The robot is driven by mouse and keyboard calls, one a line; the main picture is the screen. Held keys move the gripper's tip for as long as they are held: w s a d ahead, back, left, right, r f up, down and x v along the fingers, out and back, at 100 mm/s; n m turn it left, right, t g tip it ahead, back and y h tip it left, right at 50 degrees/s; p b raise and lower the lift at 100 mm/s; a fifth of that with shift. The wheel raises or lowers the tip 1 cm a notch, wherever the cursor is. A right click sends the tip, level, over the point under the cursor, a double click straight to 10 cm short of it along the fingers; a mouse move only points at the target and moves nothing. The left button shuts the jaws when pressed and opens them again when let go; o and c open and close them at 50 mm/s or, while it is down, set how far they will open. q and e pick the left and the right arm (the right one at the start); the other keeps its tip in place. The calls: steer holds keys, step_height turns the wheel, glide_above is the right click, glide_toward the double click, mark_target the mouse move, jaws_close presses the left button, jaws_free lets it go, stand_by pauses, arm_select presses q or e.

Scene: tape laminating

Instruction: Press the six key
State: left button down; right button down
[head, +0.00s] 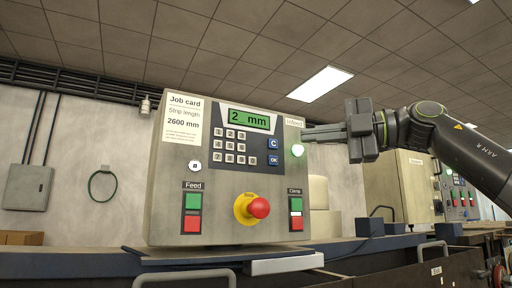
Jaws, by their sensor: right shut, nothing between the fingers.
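The control box (225,190) stands upright with a small numeric keypad on its front. The six key (241,147) appears to be the right key of the keypad's middle row; the digits are too small to read surely. The green display (248,121) above reads "2_ mm". My right gripper (306,134) comes in from the right, shut and empty, with its fingertips by the box's right edge, right of the keypad and apart from the six key. My left gripper is not in view.
Blue C (273,143) and OK (273,160) keys sit right of the digits. A red emergency knob (259,208) sticks out below. The job card (184,122) reads "Strip length 2600 mm".

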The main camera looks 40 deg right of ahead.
steer(key=p, duration=0.7)
glide_toward(241, 148)
steer(key=w+a, duration=0.4)
steer(key=shift+w+d+r, duration=0.15)
steer(key=shift+w+r, duration=0.05)
steer(key=shift+w, duration=0.25)
steer(key=shift+w+f+p, duration=0.1)
steer(key=shift+w+p, duration=0.2)
steer(key=shift+p, duration=0.1)
